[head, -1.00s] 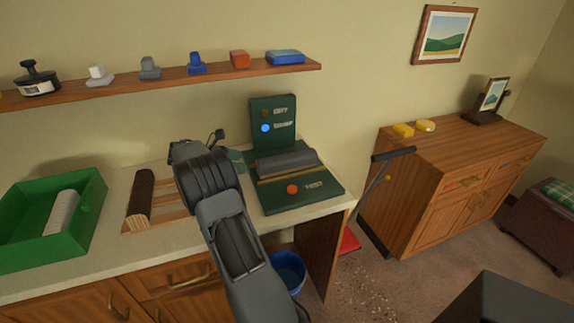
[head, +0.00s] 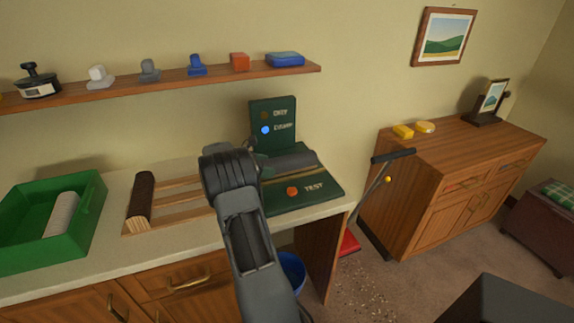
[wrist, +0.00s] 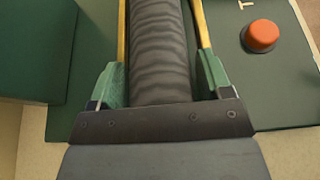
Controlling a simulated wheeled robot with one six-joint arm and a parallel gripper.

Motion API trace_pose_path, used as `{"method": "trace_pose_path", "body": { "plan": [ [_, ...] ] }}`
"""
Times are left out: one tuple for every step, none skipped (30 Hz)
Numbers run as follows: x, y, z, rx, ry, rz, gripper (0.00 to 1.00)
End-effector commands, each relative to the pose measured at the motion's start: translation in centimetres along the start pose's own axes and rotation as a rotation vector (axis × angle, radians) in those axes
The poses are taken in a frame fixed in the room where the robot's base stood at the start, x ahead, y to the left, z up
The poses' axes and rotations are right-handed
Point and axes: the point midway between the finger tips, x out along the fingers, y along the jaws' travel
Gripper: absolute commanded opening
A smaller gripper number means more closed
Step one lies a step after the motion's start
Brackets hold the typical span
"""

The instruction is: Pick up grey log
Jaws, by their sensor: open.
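The grey log (head: 294,160) lies on the dark green test machine (head: 325,184) on the counter; its left part is hidden behind my arm in the head view. In the wrist view the grey log (wrist: 160,50) runs away from me up the middle of the picture. My gripper (wrist: 162,80) is open, with one green fingertip on each side of the log. I cannot tell whether the fingers touch it. In the head view my arm mostly hides the gripper.
An orange TEST button (wrist: 262,36) is on the machine, right of the log. A wooden rack (head: 180,196) holds a dark brown log (head: 142,198). A green tray (head: 22,252) with a pale log is at left. The machine's upright panel (head: 273,118) has a lit blue light.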

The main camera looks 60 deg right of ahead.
Motion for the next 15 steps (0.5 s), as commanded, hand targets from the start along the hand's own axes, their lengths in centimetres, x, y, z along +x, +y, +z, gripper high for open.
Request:
{"method": "trace_pose_path", "body": {
  "plan": [
    [0.17, -0.01, -0.01, 0.000, 0.000, 0.000, 0.72],
    [0.19, 0.00, -0.02, 0.000, 0.000, 0.001, 0.72],
    [0.18, 0.01, -0.02, -0.001, 0.000, 0.001, 0.72],
    [0.16, 0.01, -0.03, -0.001, 0.000, 0.001, 0.72],
    [0.16, 0.01, -0.03, -0.001, 0.000, 0.001, 0.72],
    [0.16, 0.01, -0.03, -0.001, 0.000, 0.001, 0.72],
    [0.16, 0.01, -0.03, -0.001, 0.000, 0.001, 0.70],
    [0.15, 0.01, -0.03, -0.001, 0.000, 0.001, 0.68],
    [0.15, 0.01, -0.03, -0.001, 0.000, 0.001, 0.64],
    [0.15, 0.00, -0.03, -0.001, 0.000, 0.001, 0.61],
    [0.15, 0.01, -0.03, -0.001, 0.000, 0.001, 0.58],
    [0.14, 0.00, -0.03, -0.001, 0.000, 0.001, 0.54],
    [0.14, 0.01, -0.03, -0.001, 0.000, 0.001, 0.51],
    [0.14, 0.01, -0.03, -0.001, 0.000, 0.001, 0.48],
    [0.14, 0.00, -0.03, -0.001, -0.001, 0.001, 0.45]
  ]
}}
